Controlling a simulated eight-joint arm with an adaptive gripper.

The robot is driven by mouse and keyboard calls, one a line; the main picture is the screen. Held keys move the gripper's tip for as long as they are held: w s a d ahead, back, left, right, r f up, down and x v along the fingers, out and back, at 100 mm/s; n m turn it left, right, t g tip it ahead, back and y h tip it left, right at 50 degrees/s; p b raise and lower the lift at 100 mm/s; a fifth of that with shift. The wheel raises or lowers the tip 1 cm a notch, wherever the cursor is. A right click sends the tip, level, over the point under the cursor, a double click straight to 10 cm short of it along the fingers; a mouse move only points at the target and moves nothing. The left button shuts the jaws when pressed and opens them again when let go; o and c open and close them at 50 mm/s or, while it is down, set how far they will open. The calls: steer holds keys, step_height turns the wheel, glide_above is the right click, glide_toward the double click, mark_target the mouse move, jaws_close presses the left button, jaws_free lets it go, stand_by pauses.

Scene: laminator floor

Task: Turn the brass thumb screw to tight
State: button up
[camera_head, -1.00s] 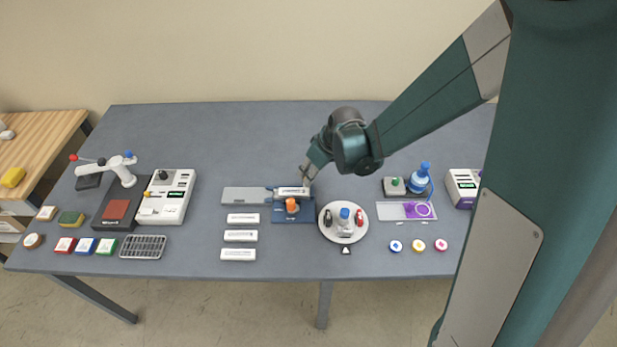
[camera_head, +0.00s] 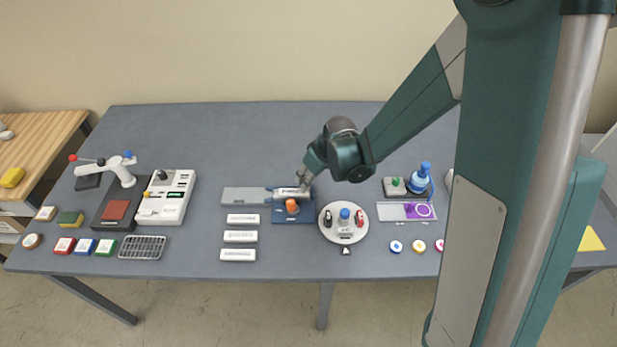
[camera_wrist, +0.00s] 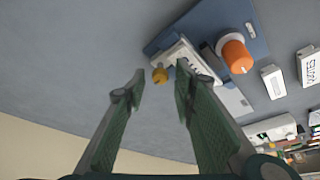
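The brass thumb screw (camera_wrist: 160,74) shows in the wrist view as a small yellow knob at the end of a white labelled block (camera_wrist: 180,53). My gripper (camera_wrist: 158,88) is open, its two green fingers spread with the screw in the gap between their tips; no contact shows. In the head view my gripper (camera_head: 304,180) is at the right end of the white block (camera_head: 287,193), and the brass screw cannot be made out there. The block lies on a blue base (camera_head: 280,215) with an orange knob (camera_head: 292,206), which also shows in the wrist view (camera_wrist: 234,54).
Several white labelled bars (camera_head: 240,237) lie left of the base. A round white tray (camera_head: 333,233) with small items stands close on its right. A blue bottle (camera_head: 420,178) stands farther right. The table behind the base is clear.

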jaws_close()
steer(key=shift+m, duration=0.3)
steer(key=m+b, duration=0.1)
steer(key=m+t+h+b, duration=0.1)
steer(key=m, duration=0.1)
steer(key=shift+s+a+m, duration=0.15)
steer(key=shift+a+m, duration=0.05)
steer(key=shift+m, duration=0.1)
steer(key=m+h+b, duration=0.1)
steer(key=m, duration=0.2)
steer(key=shift+a+h+b, duration=0.1)
steer(key=shift+h+b, duration=0.2)
steer(key=m+h, duration=0.1)
steer(key=m, duration=0.1)
steer(key=m+b, duration=0.1)
steer(key=m, duration=0.1)
steer(key=shift+a+m+h+b, duration=0.2)
steer(key=shift+m+h+b, duration=0.1)
steer(key=shift+m+h, duration=0.1)
steer(key=m, duration=0.2)
steer(key=m+h+b, duration=0.1)
steer(key=m, duration=0.1)
steer(key=shift+a+m+g+h, duration=0.15)
steer(key=shift+m+g+h, duration=0.15)
steer(key=shift+m+g, duration=0.1)
